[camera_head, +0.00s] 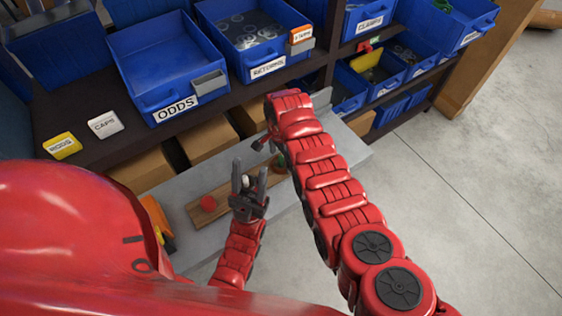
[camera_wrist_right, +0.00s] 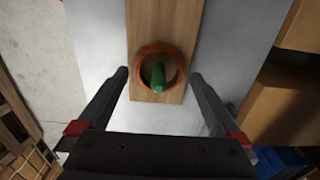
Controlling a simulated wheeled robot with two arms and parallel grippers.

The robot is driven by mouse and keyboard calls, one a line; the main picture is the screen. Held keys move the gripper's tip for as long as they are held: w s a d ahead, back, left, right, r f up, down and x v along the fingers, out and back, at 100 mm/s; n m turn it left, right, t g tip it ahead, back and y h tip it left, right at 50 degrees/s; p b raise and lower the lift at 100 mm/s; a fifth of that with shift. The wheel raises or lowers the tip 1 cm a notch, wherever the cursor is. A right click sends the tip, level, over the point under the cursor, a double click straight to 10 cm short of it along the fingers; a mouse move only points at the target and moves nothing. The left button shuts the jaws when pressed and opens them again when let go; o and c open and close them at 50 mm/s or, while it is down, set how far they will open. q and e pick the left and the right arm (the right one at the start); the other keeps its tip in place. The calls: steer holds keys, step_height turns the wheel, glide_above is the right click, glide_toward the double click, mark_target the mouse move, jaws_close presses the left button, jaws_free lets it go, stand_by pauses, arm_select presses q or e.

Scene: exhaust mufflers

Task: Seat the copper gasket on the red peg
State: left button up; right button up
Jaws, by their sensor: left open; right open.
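The copper gasket (camera_wrist_right: 141,64) is a ring lying around the green peg (camera_wrist_right: 158,76) near the end of the wooden board (camera_wrist_right: 160,20) in the right wrist view. My right gripper (camera_wrist_right: 159,75) is open, with one finger on each side of the gasket and apart from it. In the head view the green peg (camera_head: 281,160) shows beside my right arm, which hides much of that area. The red peg (camera_head: 208,203) stands bare toward the left end of the board. My left gripper (camera_head: 249,172) is open and empty above the board, between the two pegs.
The board lies on a grey bench (camera_head: 190,247). Behind it, shelves hold blue bins, including ones labelled ODDS (camera_head: 165,65) and RETURNS (camera_head: 255,45). Cardboard boxes (camera_head: 207,140) sit under the shelf. An orange object (camera_head: 157,222) is at the bench's left. Open floor lies to the right.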

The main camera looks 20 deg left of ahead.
steer(key=shift+f, duration=0.65)
steer(key=shift+c, duration=0.3)
steer(key=c, duration=1)
steer(key=shift+r, duration=0.2)
